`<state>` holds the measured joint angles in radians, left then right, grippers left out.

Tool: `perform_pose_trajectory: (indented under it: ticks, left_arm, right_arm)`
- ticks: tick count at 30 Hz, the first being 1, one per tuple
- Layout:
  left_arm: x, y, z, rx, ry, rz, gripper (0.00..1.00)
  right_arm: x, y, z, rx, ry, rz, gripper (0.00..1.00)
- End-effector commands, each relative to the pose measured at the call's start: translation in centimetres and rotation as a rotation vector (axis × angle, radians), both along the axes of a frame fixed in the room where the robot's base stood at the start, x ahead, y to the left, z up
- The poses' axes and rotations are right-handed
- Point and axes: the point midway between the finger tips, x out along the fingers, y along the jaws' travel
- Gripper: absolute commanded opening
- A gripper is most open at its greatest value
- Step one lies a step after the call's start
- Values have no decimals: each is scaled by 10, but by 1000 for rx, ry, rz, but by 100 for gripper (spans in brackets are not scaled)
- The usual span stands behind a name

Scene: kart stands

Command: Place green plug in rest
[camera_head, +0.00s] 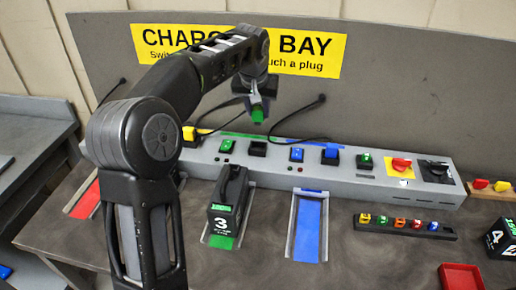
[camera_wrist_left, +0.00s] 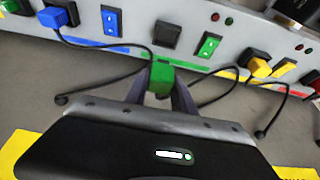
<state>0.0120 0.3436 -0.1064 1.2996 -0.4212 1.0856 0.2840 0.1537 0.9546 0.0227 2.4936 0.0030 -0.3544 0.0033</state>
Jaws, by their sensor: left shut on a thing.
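My left gripper (camera_head: 259,98) is shut on the green plug (camera_head: 257,115) and holds it in the air above and behind the grey console. In the left wrist view the green plug (camera_wrist_left: 160,76) sits between the two fingers. The plug is apart from both. My right gripper is not in view.
A blue plug (camera_head: 331,151) and yellow plug (camera_head: 189,134) sit in black rests, with black cables nearby. Black battery 3 (camera_head: 230,192) stands in front; the blue tray (camera_head: 308,228) is empty.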

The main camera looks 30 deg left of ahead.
Motion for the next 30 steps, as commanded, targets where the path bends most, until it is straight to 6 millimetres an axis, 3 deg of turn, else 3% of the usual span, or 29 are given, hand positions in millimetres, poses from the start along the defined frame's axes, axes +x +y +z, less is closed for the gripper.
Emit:
perform_pose_trajectory:
  ticks: [10,23,30]
  left_arm:
    - [-1,1,-53,1,3,1,0]
    - [-1,0,-64,0,2,0,0]
    - [-1,1,-94,1,2,1,0]
  right_arm:
    - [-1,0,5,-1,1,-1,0]
    - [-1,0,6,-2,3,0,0]
    - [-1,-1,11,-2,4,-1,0]
